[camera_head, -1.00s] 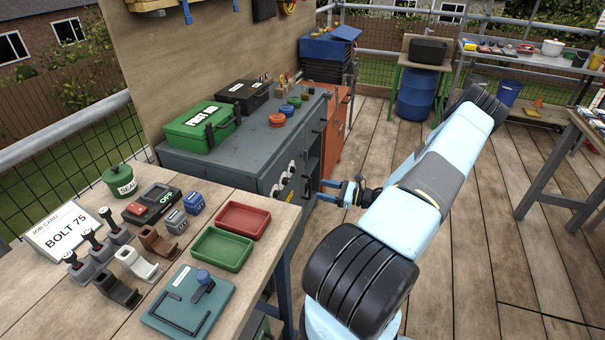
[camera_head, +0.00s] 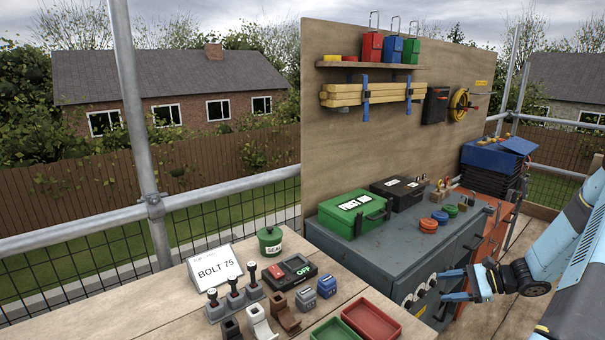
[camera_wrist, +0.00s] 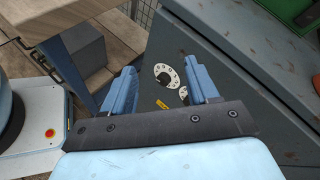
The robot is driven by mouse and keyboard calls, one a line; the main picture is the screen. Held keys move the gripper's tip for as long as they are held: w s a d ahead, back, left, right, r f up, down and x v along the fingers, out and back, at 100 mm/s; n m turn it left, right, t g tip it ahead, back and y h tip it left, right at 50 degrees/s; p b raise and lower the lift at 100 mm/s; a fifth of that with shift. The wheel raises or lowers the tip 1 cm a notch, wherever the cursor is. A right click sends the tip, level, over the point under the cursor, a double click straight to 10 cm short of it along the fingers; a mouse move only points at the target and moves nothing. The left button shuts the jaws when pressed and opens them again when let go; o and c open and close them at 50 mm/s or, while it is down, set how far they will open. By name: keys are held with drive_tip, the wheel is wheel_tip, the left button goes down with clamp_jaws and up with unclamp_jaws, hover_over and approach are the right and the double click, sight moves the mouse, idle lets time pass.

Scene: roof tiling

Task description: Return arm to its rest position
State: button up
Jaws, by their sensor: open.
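My gripper (camera_head: 453,285) is in front of the grey cabinet (camera_head: 372,255), to the right of the wooden bench. Its two blue fingers are apart with nothing between them. In the wrist view my gripper (camera_wrist: 160,92) shows both blue fingers spread, with the cabinet front and its white dials (camera_wrist: 166,76) beyond them. My arm comes in from the right edge of the head view, and part of it is cut off.
The bench (camera_head: 140,318) carries a job card (camera_head: 214,267), a green pot (camera_head: 270,241), levers, and red (camera_head: 371,322) and green trays. A green first aid box (camera_head: 352,213) stands on the cabinet. A scaffold rail (camera_head: 90,228) runs along the left.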

drive_tip(key=s+a+r+n+g+h, duration=0.2)
drive_tip(key=s+a+r+n+h, duration=0.25)
drive_tip(key=a+r, duration=0.4)
drive_tip(key=s+a+r+n+g+h, duration=0.25)
drive_tip(key=a+r+n, duration=0.25)
drive_tip(key=r, duration=0.7)
drive_tip(key=s+a+r+n+t+h, duration=0.2)
drive_tip(key=s+a+r+n, duration=0.1)
drive_tip(key=s+r, duration=0.4)
drive_tip(key=s+a+r+n+t+h, duration=0.2)
drive_tip(key=s+r+n+t+h, duration=0.1)
drive_tip(key=s+r, duration=0.4)
drive_tip(key=shift+s+a+n, duration=0.4)
drive_tip(key=shift+s+n, duration=0.25)
drive_tip(key=shift+s, duration=1.1)
drive_tip(key=shift+w+f, duration=0.1)
